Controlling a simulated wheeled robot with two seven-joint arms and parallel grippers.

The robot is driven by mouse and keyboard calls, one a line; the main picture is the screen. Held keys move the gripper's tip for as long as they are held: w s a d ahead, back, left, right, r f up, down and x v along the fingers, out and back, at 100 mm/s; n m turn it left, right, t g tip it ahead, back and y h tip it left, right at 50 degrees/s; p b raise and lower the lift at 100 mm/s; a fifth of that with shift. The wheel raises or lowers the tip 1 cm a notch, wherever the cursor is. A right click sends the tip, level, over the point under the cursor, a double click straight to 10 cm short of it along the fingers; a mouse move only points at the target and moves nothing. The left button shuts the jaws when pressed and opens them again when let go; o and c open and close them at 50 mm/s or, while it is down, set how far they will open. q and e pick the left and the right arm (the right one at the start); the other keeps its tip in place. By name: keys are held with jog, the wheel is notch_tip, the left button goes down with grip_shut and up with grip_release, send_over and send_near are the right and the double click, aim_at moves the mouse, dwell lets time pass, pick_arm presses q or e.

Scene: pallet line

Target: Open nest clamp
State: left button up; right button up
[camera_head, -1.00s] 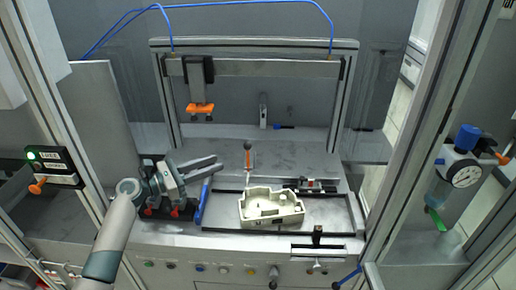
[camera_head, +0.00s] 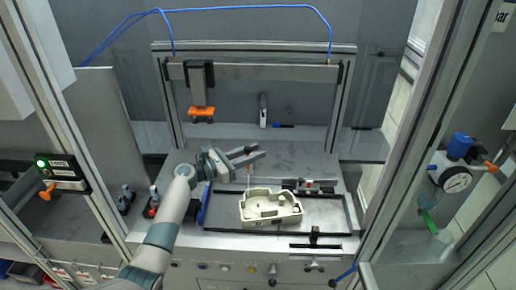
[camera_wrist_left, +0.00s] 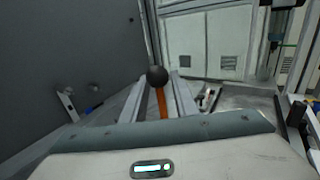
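The clamp lever is orange with a black ball knob. In the left wrist view the black knob (camera_wrist_left: 157,76) and orange lever (camera_wrist_left: 161,101) stand upright between my two finger bars. In the head view the knob (camera_head: 248,149) shows at my left gripper (camera_head: 254,155), whose fingers are apart around it. I see a gap between lever and fingers in the wrist view; contact is not clear. The lever's base is partly hidden. A cream housing (camera_head: 262,210) sits in the dark-framed nest (camera_head: 335,221). My right gripper is not in view.
An orange-tipped head (camera_head: 201,113) hangs from the gantry bar at the back. Small bottles (camera_head: 153,203) stand at the left. A gauge (camera_head: 457,181) is mounted at the right. Frame posts flank both sides.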

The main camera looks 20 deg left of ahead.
pick_arm(q)
jog(key=shift+x, duration=1)
jog(key=c, duration=0.7)
